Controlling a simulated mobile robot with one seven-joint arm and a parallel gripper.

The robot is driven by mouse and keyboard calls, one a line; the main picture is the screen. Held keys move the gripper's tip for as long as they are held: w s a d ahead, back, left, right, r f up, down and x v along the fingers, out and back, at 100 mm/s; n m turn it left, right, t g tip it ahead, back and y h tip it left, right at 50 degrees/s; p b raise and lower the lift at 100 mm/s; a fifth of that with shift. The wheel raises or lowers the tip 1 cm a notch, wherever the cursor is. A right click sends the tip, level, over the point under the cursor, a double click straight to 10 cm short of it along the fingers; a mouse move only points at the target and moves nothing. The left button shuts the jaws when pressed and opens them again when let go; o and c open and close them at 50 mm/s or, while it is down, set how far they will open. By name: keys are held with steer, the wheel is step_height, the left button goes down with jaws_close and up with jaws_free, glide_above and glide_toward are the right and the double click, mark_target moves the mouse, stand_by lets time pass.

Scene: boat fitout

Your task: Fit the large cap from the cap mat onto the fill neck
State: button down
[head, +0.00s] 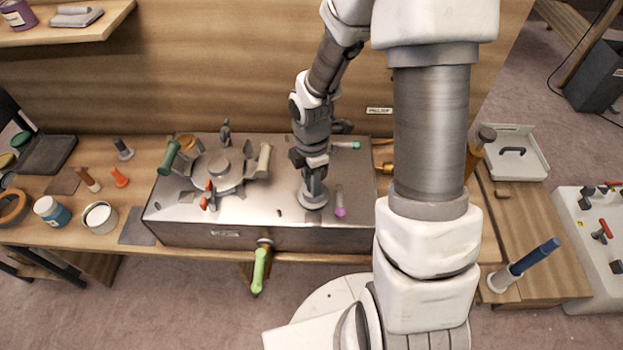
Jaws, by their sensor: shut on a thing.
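My gripper (314,187) points straight down over the steel-topped box (265,208), right of its middle. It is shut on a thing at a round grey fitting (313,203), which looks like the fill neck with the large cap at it. The fingers hide most of the held part, so I cannot tell whether the cap is seated or tilted. A dark mat (52,158) lies at the far left of the bench, with round caps near it, one green (20,138) and one olive (7,160).
Left of my gripper stands a round grey hub with arms (213,170) and a green handle (170,157). A purple-tipped lever (340,205) stands close on the right. A bright green handle (259,270) sticks out in front. Jars (52,212) stand on the left bench.

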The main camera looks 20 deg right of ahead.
steer(key=shift+f, duration=0.1)
steer(key=shift+c, duration=2.3)
jaws_free()
steer(key=shift+o, duration=0.3)
steer(key=o, duration=0.4)
step_height(320, 180, up, 9)
steer(key=p, duration=0.8)
steer(key=shift+f, duration=0.2)
